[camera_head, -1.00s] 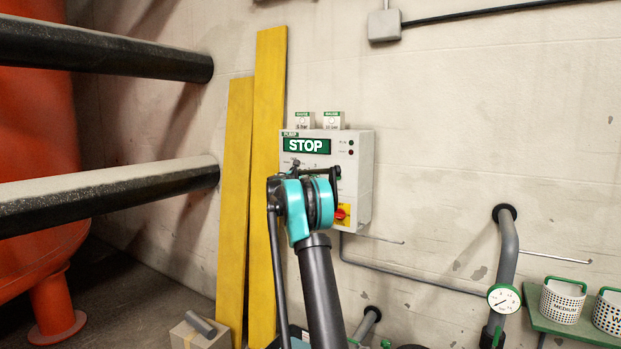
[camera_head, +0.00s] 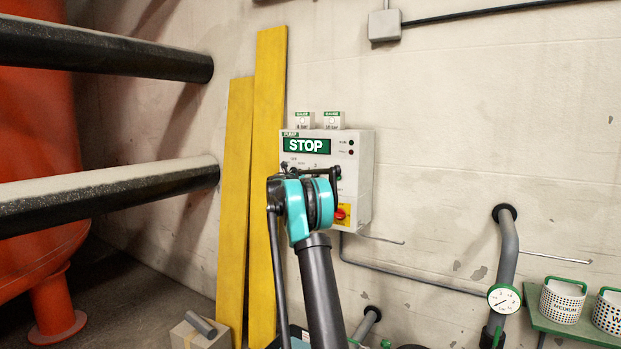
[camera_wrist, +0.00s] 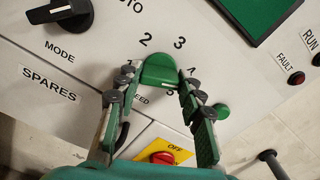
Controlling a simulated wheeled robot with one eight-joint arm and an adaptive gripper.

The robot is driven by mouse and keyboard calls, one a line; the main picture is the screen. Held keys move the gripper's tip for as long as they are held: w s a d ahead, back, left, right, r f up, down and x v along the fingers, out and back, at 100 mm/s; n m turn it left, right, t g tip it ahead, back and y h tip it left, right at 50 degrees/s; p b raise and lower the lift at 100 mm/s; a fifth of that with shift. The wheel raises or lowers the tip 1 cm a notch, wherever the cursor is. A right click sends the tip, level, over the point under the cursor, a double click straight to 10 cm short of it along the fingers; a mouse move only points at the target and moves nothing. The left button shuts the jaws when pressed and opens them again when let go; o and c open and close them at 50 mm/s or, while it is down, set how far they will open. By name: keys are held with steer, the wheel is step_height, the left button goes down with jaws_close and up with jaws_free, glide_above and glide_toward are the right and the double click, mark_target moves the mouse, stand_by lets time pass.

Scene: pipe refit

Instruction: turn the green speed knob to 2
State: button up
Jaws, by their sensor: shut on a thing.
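The green speed knob (camera_wrist: 158,72) sits on the white control panel (camera_head: 364,180), with the numbers 2 and 3 above it in the wrist view. My gripper (camera_wrist: 157,82) has one finger on each side of the knob and is shut on it. The knob's broad top end lies below the numbers 2 and 3; I cannot tell exactly which mark it points to. The numbers at its sides are partly covered by my fingers. In the head view my arm hides the knob. The green display (camera_head: 307,146) reads STOP.
A black mode knob (camera_wrist: 60,15) is at the upper left of the wrist view. A red switch (camera_wrist: 162,157) marked OFF lies below the speed knob. A green button (camera_wrist: 221,111) is close to the right finger. Yellow planks (camera_head: 268,100) lean left of the panel.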

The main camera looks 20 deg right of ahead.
steer(key=shift+f+n, duration=0.1)
steer(key=shift+n, duration=0.5)
steer(key=o, duration=1.2)
steer(key=shift+c, duration=0.2)
steer(key=v, duration=1.2)
